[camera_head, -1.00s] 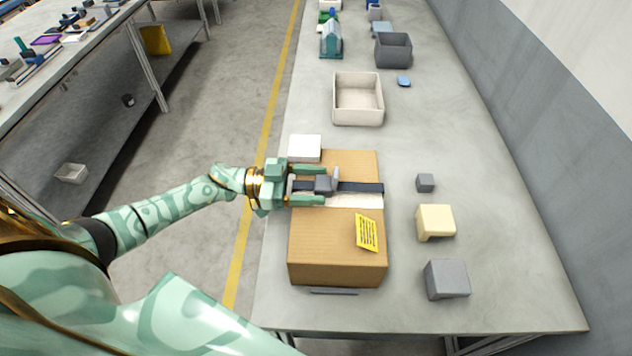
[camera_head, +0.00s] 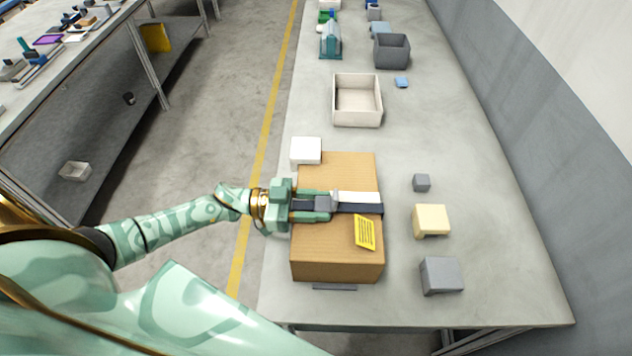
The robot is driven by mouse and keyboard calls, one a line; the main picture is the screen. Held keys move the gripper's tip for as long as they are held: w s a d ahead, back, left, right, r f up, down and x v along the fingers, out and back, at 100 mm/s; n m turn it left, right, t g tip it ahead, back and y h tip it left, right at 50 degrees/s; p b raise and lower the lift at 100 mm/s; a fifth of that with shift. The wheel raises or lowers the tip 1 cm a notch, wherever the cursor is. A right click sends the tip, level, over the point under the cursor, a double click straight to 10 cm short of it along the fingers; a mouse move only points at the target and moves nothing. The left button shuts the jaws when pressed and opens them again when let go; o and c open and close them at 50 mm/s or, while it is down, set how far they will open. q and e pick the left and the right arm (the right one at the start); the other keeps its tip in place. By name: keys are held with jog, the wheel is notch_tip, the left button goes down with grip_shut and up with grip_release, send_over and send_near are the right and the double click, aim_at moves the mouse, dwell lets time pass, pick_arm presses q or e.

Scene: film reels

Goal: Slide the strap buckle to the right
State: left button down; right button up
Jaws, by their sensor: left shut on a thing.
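A cardboard box (camera_head: 335,262) lies on the grey table with a dark strap (camera_head: 368,209) across its top. A grey buckle (camera_head: 324,204) sits on the strap, near the middle of the box top. My left gripper (camera_head: 325,203) reaches in from the left and is shut on the buckle, with one finger on its far side and one on its near side. The fingers hide part of the buckle and strap. A white strip (camera_head: 358,197) shows beside the strap, and a yellow label (camera_head: 364,232) is on the box. My right gripper is not in view.
Right of the box stand a small grey block (camera_head: 422,183), a cream block (camera_head: 431,220) and a larger grey block (camera_head: 441,275). A white block (camera_head: 306,150) sits at the box's far left corner. A white bin (camera_head: 357,121) stands farther back.

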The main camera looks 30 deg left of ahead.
pick_arm(q)
jog(key=shift+s+d+r, duration=0.15)
jog(key=shift+s, duration=0.25)
jog(key=shift+f, duration=0.2)
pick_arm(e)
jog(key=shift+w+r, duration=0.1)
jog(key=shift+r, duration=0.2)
pick_arm(q)
jog(key=c, duration=0.8)
grip_release()
jog(key=shift+c, duration=0.2)
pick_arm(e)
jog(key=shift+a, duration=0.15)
pick_arm(q)
jog(key=b+v, duration=0.2)
jog(key=v, duration=1.4)
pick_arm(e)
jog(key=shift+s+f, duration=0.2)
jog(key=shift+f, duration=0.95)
pick_arm(q)
jog(key=shift+s, duration=0.1)
